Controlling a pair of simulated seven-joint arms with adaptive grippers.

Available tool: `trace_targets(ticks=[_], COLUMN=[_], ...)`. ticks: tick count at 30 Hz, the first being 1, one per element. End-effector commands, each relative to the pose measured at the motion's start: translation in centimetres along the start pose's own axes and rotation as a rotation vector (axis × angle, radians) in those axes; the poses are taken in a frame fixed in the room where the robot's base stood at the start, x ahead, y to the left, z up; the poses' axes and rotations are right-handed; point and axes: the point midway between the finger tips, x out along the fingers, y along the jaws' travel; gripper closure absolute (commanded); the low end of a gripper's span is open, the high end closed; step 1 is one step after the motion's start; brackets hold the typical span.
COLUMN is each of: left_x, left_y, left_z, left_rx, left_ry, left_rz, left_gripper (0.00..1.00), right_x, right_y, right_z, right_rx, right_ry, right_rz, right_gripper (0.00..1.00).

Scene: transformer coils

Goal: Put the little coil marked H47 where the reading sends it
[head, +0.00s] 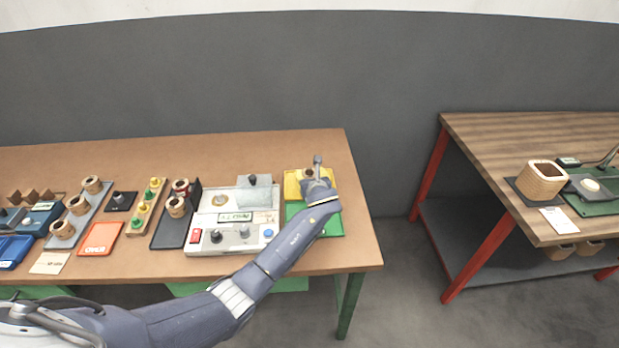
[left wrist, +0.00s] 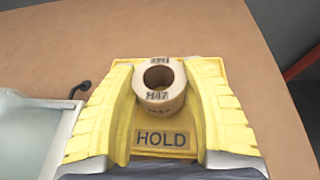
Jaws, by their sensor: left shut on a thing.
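The little coil marked H47 (left wrist: 165,92) is a pale ring with a dark centre hole, upright between my yellow fingers in the left wrist view. My left gripper (left wrist: 160,100) is shut on it. Below and around it is the yellow tray labelled HOLD (left wrist: 160,139); I cannot tell whether the coil touches the tray. In the head view my left gripper (head: 312,180) is over the yellow tray (head: 291,186), and my arm covers part of the green tray (head: 332,228) in front. The tester (head: 207,245) has a small display (head: 235,217), too small to read surely.
Left of the tester are a black tray (head: 163,238) with coils, a wooden strip (head: 140,220) with coloured pegs, an orange tray (head: 100,239) and a grey rack (head: 83,226) of coils. A second table (head: 500,135) stands apart at right. Bare tabletop lies behind the trays.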

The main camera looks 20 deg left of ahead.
Motion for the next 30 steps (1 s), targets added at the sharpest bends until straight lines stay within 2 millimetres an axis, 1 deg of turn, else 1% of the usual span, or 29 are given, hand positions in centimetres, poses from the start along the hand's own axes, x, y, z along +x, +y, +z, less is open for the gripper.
trace_targets(ticks=[1,3,14,15,18,20,21,30], left_x=[0.19,0.31,0.4,0.41,0.4,0.4,0.4,0.26], left_y=[0.03,0.01,0.0,0.01,0.01,0.01,0.01,0.0], left_z=[-0.43,-0.67,-0.87,-0.91,-0.9,-0.9,-0.9,-0.56], left_rx=[0.001,0.0,0.0,0.0,0.0,0.0,0.0,-0.001], left_ry=[0.0,0.0,-0.001,-0.001,-0.001,-0.001,-0.001,-0.001], left_rz=[0.001,0.0,0.0,0.0,0.0,0.0,0.0,-0.001], left_gripper=[0.9,0.9,0.9,0.49,0.37,0.3,0.29,0.29], right_x=[0.0,0.0,0.0,0.0,0.0,0.0,0.0,0.0], right_y=[0.01,0.0,-0.02,-0.02,-0.03,-0.03,-0.04,-0.21], right_z=[0.02,0.02,0.01,0.01,0.01,0.01,0.0,-0.07], right_rx=[0.0,0.0,0.0,0.0,0.0,0.0,0.0,0.001], right_ry=[0.0,0.0,0.0,0.0,0.0,0.0,0.0,0.001], right_rz=[0.0,0.0,0.0,0.0,0.0,0.0,0.0,-0.002], right_gripper=[1.0,1.0,1.0,1.0,1.0,1.0,1.0,1.0])
